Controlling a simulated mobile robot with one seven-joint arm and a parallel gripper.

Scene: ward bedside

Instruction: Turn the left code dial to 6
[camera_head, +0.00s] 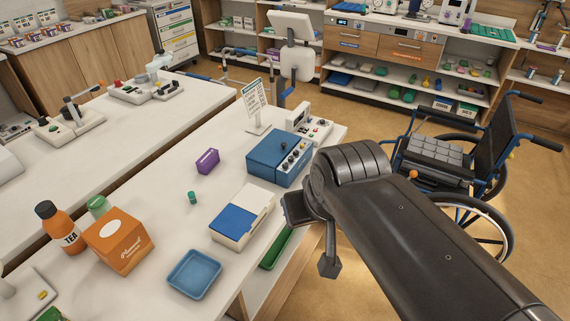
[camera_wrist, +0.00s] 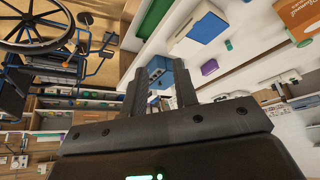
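The blue box also shows in the wrist view (camera_wrist: 158,66), beyond my gripper. My gripper (camera_wrist: 158,72) has its two dark fingers apart, with nothing held between them. It is away from the box and not touching it. In the head view my arm hides most of the gripper.
A blue-and-white box (camera_head: 240,217), a blue tray (camera_head: 194,273), a purple box (camera_head: 207,161) and a green cylinder (camera_head: 192,197) stand on the counter (camera_head: 160,217). A printed card (camera_head: 256,104) stands behind the blue box. A wheelchair (camera_head: 455,160) is at the right.

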